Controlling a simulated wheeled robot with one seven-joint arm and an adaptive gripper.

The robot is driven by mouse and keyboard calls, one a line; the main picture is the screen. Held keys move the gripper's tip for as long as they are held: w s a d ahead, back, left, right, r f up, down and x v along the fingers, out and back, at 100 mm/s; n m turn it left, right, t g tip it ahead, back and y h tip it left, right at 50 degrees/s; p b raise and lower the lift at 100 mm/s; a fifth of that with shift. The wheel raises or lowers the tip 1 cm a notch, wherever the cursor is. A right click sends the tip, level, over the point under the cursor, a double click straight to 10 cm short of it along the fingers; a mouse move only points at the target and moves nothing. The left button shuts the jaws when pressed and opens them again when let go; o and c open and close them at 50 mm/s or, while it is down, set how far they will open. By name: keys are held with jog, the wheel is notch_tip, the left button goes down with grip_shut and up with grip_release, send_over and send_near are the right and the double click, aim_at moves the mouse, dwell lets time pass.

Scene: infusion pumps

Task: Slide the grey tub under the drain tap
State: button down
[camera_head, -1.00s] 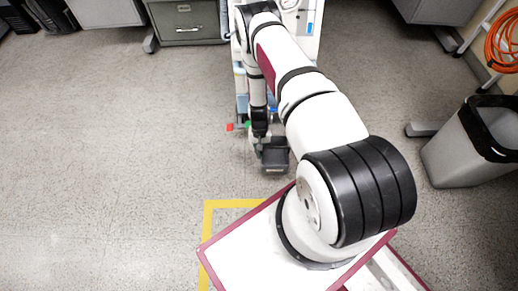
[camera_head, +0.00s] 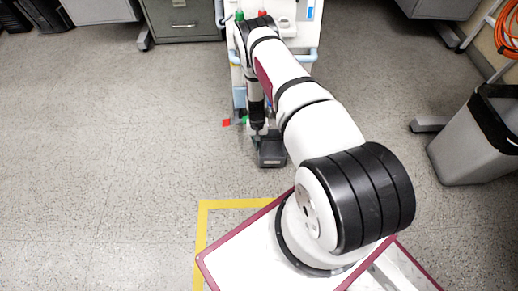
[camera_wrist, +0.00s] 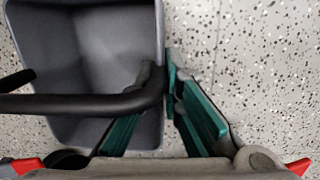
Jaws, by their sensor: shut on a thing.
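The grey tub (camera_head: 271,158) is on the floor at the front foot of the white cart (camera_head: 302,32) in the head view. In the wrist view the open tub (camera_wrist: 100,40) fills the upper left, and its inside looks empty. In the head view my gripper (camera_head: 259,133) is small, at the tub's back left edge. I cannot pick out the drain tap for certain; my arm hides much of the cart.
A red piece (camera_head: 226,123) shows low beside the cart. A grey cabinet (camera_head: 185,18) stands at the back. A waste bin (camera_head: 470,145) is at the right. Yellow tape (camera_head: 235,204) marks the floor nearer me. The floor to the left is clear.

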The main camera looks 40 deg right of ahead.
jog(key=shift+w+d, duration=0.55)
jog(key=shift+w, duration=0.3)
jog(key=shift+w+d, duration=0.6)
jog(key=shift+w, duration=0.25)
jog(key=shift+w+d, duration=0.55)
jog(key=shift+w, duration=0.3)
jog(key=shift+f, duration=0.3)
jog(key=c, duration=1.7)
grip_release()
jog(key=shift+f, duration=0.1)
jog(key=shift+o, duration=0.2)
